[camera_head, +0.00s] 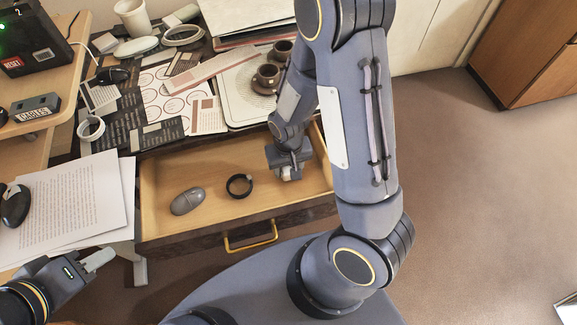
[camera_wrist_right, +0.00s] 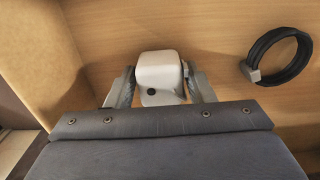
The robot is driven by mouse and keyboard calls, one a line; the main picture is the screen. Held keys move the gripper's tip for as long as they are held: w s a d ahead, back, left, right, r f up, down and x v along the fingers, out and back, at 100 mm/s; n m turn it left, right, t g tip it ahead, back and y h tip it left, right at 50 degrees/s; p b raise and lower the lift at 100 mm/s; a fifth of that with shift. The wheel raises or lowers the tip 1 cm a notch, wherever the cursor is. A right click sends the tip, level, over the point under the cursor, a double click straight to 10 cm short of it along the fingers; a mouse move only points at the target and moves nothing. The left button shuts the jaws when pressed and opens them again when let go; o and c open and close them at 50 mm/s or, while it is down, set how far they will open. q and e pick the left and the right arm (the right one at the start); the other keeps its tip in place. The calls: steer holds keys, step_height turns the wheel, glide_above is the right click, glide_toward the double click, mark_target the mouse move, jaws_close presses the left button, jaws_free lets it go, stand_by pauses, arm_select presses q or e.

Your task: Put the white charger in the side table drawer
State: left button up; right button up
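The side table drawer (camera_head: 160,217) is pulled open, with a wooden inside and a yellow handle on its front. My right gripper (camera_head: 289,172) reaches down into the drawer's right part. In the right wrist view my right gripper (camera_wrist_right: 162,88) has its fingers on both sides of the white charger (camera_wrist_right: 160,70), in contact with it. The charger is over the drawer floor; I cannot tell whether it touches it. In the head view the charger (camera_head: 287,173) is mostly hidden by the gripper. My left gripper (camera_head: 97,261) is at the lower left, away from the drawer; its finger opening is unclear.
In the drawer lie a grey mouse (camera_head: 187,201) and a coiled black cable (camera_head: 239,186), which also shows in the right wrist view (camera_wrist_right: 279,55). The tabletop above holds papers, cups (camera_head: 268,75) and a tray. Paper sheets (camera_head: 75,205) lie on the left desk.

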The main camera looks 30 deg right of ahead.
steer(key=shift+o, duration=1)
steer(key=shift+r, duration=0.25)
step_height(320, 180, up, 12)
steer(key=p, duration=0.4)
steer(key=s+a+r+n+t+y, duration=0.1)
steer(key=s+r+t+y, duration=0.2)
steer(key=s+r, duration=0.9)
step_height(320, 180, up, 4)
steer(key=t, duration=0.2)
steer(key=shift+t+y, duration=0.3)
steer(key=shift+y, duration=0.1)
